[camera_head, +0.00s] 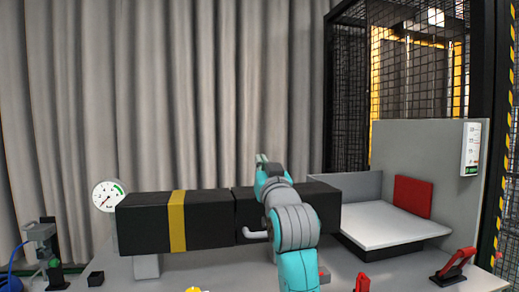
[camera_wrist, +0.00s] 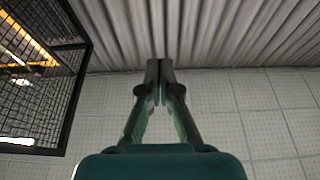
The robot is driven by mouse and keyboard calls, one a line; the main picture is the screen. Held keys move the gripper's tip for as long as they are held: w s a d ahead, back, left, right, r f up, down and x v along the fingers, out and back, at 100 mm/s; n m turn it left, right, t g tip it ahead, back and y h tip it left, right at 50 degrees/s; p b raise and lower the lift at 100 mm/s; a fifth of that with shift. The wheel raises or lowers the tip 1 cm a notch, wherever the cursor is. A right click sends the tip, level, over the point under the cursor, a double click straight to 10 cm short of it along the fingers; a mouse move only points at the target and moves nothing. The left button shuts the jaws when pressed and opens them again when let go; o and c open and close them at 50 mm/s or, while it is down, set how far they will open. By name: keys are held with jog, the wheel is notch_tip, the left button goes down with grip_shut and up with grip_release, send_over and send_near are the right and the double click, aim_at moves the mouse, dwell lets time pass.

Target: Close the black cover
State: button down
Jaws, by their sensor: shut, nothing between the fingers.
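A long black box-shaped cover (camera_head: 210,219) with a yellow band (camera_head: 177,221) lies across the bench in the head view. A narrow seam divides it into a left and a right section (camera_head: 320,207). Both sections lie level and in line; I cannot tell whether either is open. A grey handle (camera_head: 255,234) shows on the front near the seam, partly hidden by my arm. My gripper (camera_head: 262,159) is above the right section, pointing up and away from it. In the wrist view my gripper (camera_wrist: 160,65) is shut and empty, with no cover in sight.
A white platform (camera_head: 395,226) with a red pad (camera_head: 412,197) stands right of the cover, beside a grey panel (camera_head: 430,150). Red-handled clamps (camera_head: 455,262) sit at the front right. A round gauge (camera_head: 108,196) is at the left end. A black mesh cage (camera_head: 405,75) rises behind.

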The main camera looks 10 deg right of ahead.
notch_tip(320, 180, down, 15)
jog(key=s, duration=0.2)
jog(key=shift+s+f, duration=0.15)
jog(key=shift+f, duration=0.05)
dwell(0.6)
jog(key=s+f, duration=0.1)
jog(key=s, duration=1.4)
